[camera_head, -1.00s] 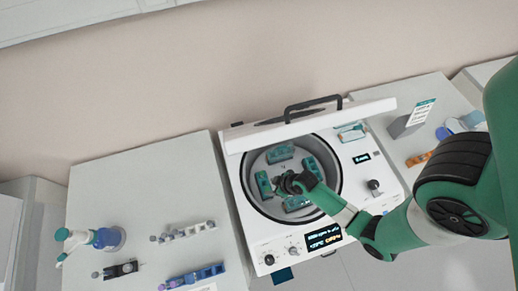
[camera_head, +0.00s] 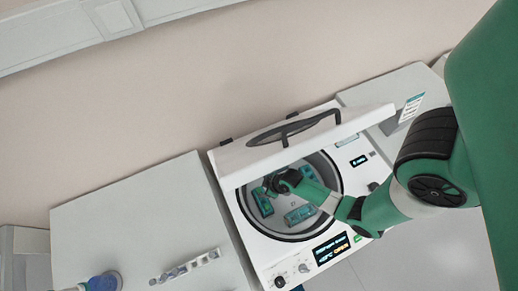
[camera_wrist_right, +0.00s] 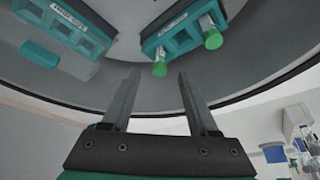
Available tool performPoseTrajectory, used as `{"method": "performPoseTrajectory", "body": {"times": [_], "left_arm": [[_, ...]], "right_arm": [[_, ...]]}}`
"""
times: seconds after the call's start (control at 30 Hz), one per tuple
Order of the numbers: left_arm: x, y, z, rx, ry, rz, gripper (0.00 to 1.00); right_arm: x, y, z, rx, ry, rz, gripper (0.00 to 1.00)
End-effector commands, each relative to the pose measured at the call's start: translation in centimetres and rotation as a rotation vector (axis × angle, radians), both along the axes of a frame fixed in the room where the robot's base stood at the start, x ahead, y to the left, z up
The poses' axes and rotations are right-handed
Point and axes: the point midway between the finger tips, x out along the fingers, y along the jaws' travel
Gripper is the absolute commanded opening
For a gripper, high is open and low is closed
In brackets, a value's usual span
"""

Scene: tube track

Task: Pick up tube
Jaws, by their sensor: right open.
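The centrifuge (camera_head: 262,246) stands with its lid up, and its round grey bowl holds teal buckets. In the head view one bucket (camera_head: 262,202) is at the left of the bowl and another (camera_head: 299,215) is at the front. In the right wrist view, two tubes with green caps, one (camera_wrist_right: 212,37) at the right and one (camera_wrist_right: 159,67) near the fingertips, stick out of a teal bucket (camera_wrist_right: 180,36). My right gripper (camera_wrist_right: 159,74) is open and empty, its fingertips close to the nearer cap. It also reaches into the bowl in the head view (camera_head: 277,184).
The raised lid (camera_head: 255,158) with its black handle stands behind the bowl. The bowl wall surrounds my right gripper. At left, a grey bench (camera_head: 135,215) holds a tube rack (camera_head: 185,267) and a blue item (camera_head: 103,282). Another teal bucket (camera_wrist_right: 70,30) shows in the wrist view.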

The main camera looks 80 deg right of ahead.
Motion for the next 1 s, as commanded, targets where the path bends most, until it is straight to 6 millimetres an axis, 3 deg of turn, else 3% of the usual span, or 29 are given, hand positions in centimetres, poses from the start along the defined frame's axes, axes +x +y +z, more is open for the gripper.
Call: {"method": "performPoseTrajectory", "body": {"times": [0.3, 0.6, 0.9, 1.0], "left_arm": [[0.0, 0.0, -1.6, 0.0, 0.0, 0.0, 0.0], [0.0, 0.0, -1.5, 0.0, 0.0, 0.0, 0.0], [0.0, 0.0, -1.5, 0.0, 0.0, 0.0, 0.0], [0.0, 0.0, -1.5, 0.0, 0.0, 0.0, 0.0]], "right_arm": [[1.9, -0.3, -4.3, 0.0, 0.001, 0.002, 0.6], [2.1, -0.3, -4.5, 0.0, 0.0, 0.001, 0.58], [2.1, -0.3, -4.5, 0.0, 0.0, 0.001, 0.04], [2.1, -0.3, -4.5, 0.0, 0.0, 0.001, 0.0]]}}
